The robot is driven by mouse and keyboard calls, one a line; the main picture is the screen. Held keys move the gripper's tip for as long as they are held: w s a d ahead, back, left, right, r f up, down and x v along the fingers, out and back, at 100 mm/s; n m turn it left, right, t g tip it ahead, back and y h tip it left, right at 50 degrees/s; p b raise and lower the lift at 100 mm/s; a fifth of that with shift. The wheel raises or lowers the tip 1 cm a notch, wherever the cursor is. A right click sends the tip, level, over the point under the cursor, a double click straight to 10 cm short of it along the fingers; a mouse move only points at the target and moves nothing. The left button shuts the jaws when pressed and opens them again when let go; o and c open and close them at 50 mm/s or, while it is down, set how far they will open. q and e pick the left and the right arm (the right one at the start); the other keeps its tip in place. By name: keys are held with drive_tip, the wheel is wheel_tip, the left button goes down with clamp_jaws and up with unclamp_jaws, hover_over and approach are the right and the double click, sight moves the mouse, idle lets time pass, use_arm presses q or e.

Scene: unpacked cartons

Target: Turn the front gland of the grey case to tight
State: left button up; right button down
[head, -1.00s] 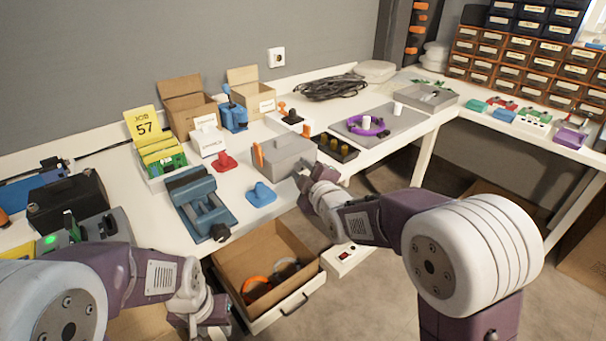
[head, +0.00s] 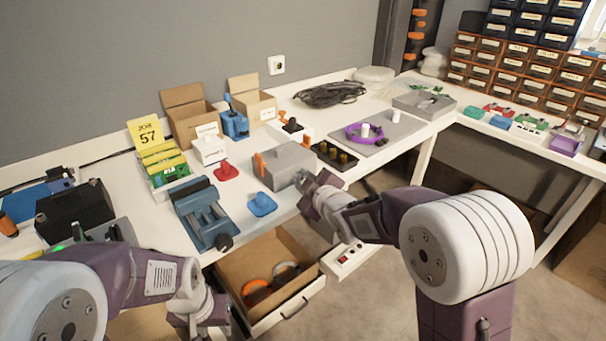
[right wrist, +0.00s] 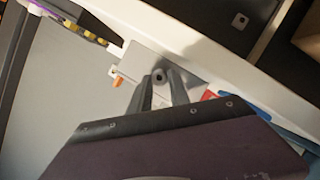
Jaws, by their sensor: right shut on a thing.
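The grey case (head: 284,164) sits near the front edge of the white table, with an orange fitting at each end. My right gripper (head: 309,184) is at its front side. In the right wrist view, the two dark fingers of my right gripper (right wrist: 163,88) are on either side of the round dark front gland (right wrist: 159,76) of the grey case (right wrist: 140,62), shut on it. In the head view the gland is hidden behind this gripper. My left gripper (head: 212,318) hangs low at the bottom, away from the case; its fingers are not clear.
A blue vise (head: 205,212) and a blue knob-like part (head: 262,204) lie left of the case. A black tray with yellow parts (head: 335,156) stands close on its right. An open drawer (head: 262,275) juts out below the table edge.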

drive_tip(key=m+p, duration=0.1)
drive_tip(key=p, duration=0.1)
drive_tip(key=m+g+y+p, duration=0.1)
drive_tip(key=p, duration=0.1)
drive_tip(key=shift+d+r, duration=0.15)
drive_tip(key=shift+r, duration=0.15)
drive_tip(key=shift+f+m+g+p, duration=0.2)
drive_tip(key=shift+m+g+p, duration=0.2)
drive_tip(key=shift+p, duration=0.7)
drive_tip(key=c, duration=1.5)
unclamp_jaws()
